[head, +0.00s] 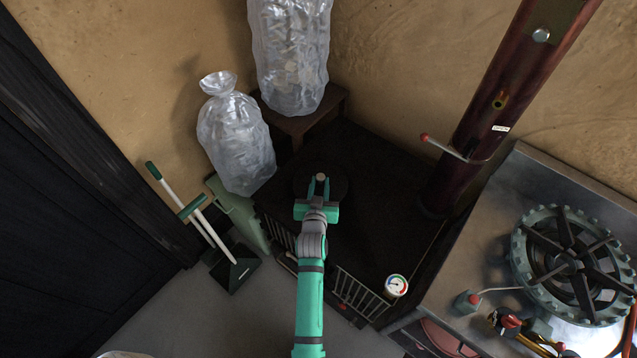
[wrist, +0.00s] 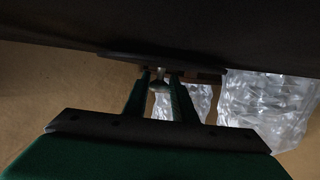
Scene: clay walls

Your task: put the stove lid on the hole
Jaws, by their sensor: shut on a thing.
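My gripper (head: 319,186) is over the black stove top (head: 380,225). Its fingers are shut on the knob of the dark round stove lid (head: 341,185). The wrist view shows the grey knob between the fingertips (wrist: 161,76), with the lid (wrist: 122,57) as a thin dark disc lying close along the dark stove surface (wrist: 200,25). I cannot tell whether the lid touches the stove. The hole does not show; dark surfaces and the lid may hide it.
A brown stovepipe (head: 482,110) rises at the stove's right. Clear filled bags (head: 235,140) stand behind and left, one on a wooden stool (head: 325,105). A dustpan (head: 232,268) stands left. A metal counter with a gas burner (head: 570,262) is at right. A gauge (head: 396,286) sits at the front edge.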

